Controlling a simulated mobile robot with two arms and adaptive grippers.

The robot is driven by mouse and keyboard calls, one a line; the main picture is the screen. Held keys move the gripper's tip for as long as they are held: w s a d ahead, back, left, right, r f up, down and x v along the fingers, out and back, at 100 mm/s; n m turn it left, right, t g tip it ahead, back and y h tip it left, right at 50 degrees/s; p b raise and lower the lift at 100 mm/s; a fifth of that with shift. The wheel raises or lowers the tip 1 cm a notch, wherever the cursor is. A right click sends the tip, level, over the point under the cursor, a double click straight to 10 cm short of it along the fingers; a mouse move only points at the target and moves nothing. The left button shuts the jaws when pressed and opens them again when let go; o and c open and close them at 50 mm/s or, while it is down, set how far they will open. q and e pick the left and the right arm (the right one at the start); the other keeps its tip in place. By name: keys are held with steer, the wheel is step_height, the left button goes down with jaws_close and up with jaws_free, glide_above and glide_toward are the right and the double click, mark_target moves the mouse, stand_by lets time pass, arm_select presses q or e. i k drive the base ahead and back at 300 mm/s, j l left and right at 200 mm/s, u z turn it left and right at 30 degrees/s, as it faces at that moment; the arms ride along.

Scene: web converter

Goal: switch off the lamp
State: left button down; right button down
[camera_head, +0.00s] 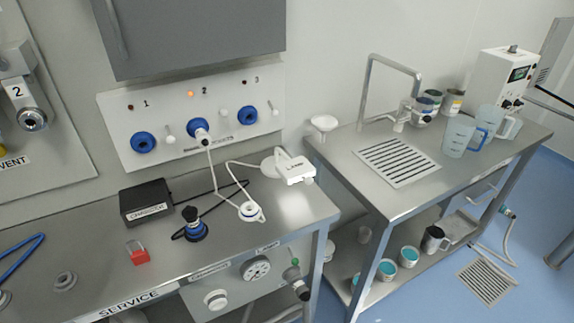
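The lamp (295,170) is a white box with a label that seems to read LAMP, at the right end of the steel service bench. The bench top below it looks brightly lit. A wall panel (180,145) has blue sockets numbered 1, 2 and 3 with white levers beside them. A plug with a white cable (200,133) sits in socket 2, and the indicator above it (190,94) glows orange. A round dial (256,268) is on the bench front under a small label that seems to read LAMP. Neither of my grippers is in view.
A black box (147,202), a black-and-blue plug (193,224), a white ring-shaped connector (250,211) and a red block (137,253) lie on the bench. A grey cabinet (195,35) overhangs the wall panel. A sink table (430,185) with jugs stands at right.

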mark_target(310, 181)
steer(key=j+z, duration=0.3)
steer(key=j, duration=0.15)
steer(key=j+z, duration=0.3)
steer(key=j, duration=0.15)
steer(key=k+j+z, duration=0.3)
steer(key=j, duration=0.15)
steer(key=i, duration=0.1)
